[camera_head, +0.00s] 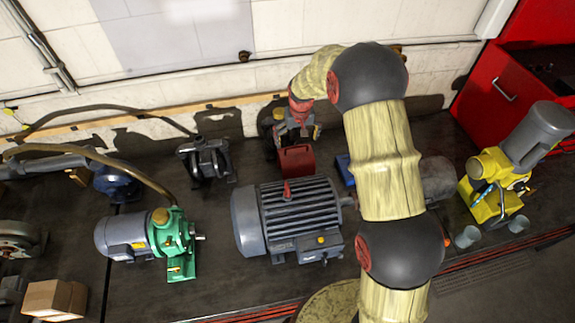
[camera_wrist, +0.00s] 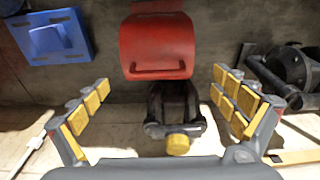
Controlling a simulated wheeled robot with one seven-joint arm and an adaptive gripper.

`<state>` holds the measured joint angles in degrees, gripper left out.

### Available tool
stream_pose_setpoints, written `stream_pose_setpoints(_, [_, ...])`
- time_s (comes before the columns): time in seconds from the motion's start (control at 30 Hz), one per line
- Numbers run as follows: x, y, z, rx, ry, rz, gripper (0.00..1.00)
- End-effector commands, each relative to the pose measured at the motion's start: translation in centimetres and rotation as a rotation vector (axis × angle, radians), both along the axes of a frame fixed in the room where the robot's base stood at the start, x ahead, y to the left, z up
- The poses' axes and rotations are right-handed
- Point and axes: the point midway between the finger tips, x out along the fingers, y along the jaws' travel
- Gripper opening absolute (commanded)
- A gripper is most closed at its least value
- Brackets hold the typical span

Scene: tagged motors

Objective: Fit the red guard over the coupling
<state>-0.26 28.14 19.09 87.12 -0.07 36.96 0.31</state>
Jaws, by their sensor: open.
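The red guard (camera_head: 297,160) is a curved cover lying on the dark bench behind the big grey motor. In the wrist view the guard (camera_wrist: 157,45) is at top centre, with a bar-like handle along its near edge. My gripper (camera_head: 299,128) hangs above the bench on the wall side of the guard. In the wrist view my gripper (camera_wrist: 163,105) is open, its yellow-padded fingers wide apart and empty, apart from the guard. The coupling itself is not clearly visible; a shaft end (camera_head: 348,201) leaves the grey motor (camera_head: 290,217) and runs behind my arm.
A black fitting with a yellow cap (camera_wrist: 176,125) stands close to the guard, between my fingers in the picture. A blue plate (camera_wrist: 50,35) lies beside the guard. A black pump (camera_head: 205,160), green pump (camera_head: 172,240) and yellow pump (camera_head: 495,185) stand around. The wall is close behind.

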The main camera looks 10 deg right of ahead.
Motion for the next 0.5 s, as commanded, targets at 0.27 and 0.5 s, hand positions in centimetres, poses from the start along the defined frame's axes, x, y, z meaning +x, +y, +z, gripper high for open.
stream_pose_setpoints(0.27, [0.4,-0.1,-2.6,0.0,0.003,0.0,0.97])
stream_pose_setpoints(0.5, [1.4,-0.3,-5.1,0.0,0.003,0.0,0.97])
